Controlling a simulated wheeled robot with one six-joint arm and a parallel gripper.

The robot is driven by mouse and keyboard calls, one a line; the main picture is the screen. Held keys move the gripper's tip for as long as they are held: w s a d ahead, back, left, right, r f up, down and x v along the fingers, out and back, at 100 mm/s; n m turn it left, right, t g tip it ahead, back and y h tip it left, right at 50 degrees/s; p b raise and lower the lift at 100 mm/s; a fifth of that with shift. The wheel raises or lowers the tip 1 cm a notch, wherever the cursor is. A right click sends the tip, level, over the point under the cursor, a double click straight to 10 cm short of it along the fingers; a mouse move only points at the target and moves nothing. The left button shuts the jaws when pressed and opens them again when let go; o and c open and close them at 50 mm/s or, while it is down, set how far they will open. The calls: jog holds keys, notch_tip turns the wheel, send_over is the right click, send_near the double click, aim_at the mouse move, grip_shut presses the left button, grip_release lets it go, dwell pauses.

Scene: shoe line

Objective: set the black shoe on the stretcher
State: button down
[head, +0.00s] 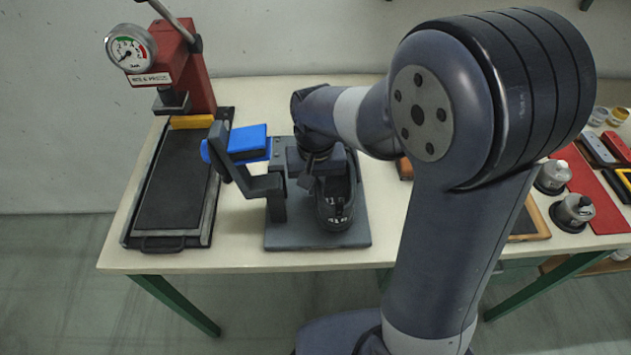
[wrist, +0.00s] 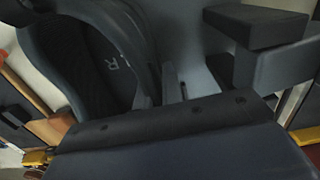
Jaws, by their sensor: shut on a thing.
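The black shoe (head: 336,208) is under my gripper in the head view, over the grey base plate of the stretcher (head: 285,240). Its toe points toward the front. In the wrist view the inside of the shoe (wrist: 95,62) shows at the left, with a letter R. My gripper (head: 322,170) is shut on the black shoe near its rear part, which my gripper and wrist partly hide. The stretcher's grey post and bracket stand just left of the shoe. I cannot tell whether the shoe's sole touches the plate.
A blue pad (head: 245,140) sits on the left side of the stretcher. Further left is a red press with a gauge (head: 131,48) and a black tray (head: 170,190). My arm hides part of the table's right side. Small jars (head: 573,208) and a red mat (head: 590,185) lie at the right.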

jog(key=shift+f+b, duration=0.35)
jog(key=shift+f, duration=0.1)
dwell(0.3)
jog(key=c, duration=1.5)
grip_release()
notch_tip(320, 180, up, 11)
jog(key=shift+f, duration=0.1)
jog(key=shift+f, duration=0.1)
notch_tip(320, 180, down, 11)
jog(key=shift+r, duration=0.5)
jog(key=shift+f, duration=0.1)
